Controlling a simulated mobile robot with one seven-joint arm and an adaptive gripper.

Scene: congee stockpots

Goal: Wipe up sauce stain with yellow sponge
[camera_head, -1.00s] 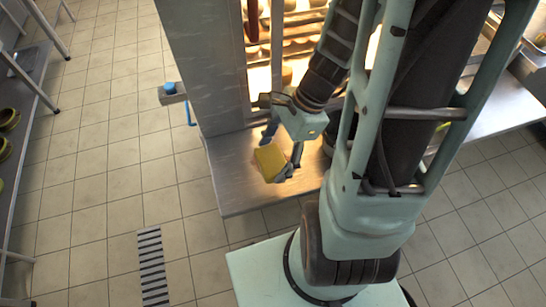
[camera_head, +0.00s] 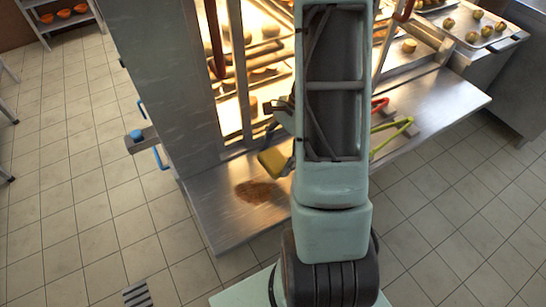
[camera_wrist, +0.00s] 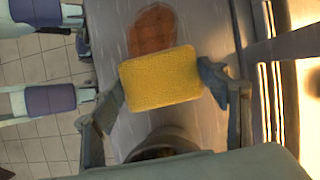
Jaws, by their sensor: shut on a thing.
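The yellow sponge (camera_head: 272,160) is held by my gripper (camera_head: 280,152) above the steel counter (camera_head: 222,217). In the wrist view the sponge (camera_wrist: 161,78) sits between the two fingers of my gripper (camera_wrist: 163,82), which are shut on its sides. A brown sauce stain (camera_head: 258,192) lies on the counter, below the sponge in the head view. The stain (camera_wrist: 153,30) also shows just past the sponge's far edge in the wrist view. Part of my gripper is hidden behind my arm in the head view.
A lit cabinet with shelves of buns (camera_head: 262,75) stands behind the counter. Green-handled tongs (camera_head: 392,135) lie on the counter to the right of my arm. A tray of food (camera_head: 470,28) is at the upper right. Open tiled floor lies left of the counter.

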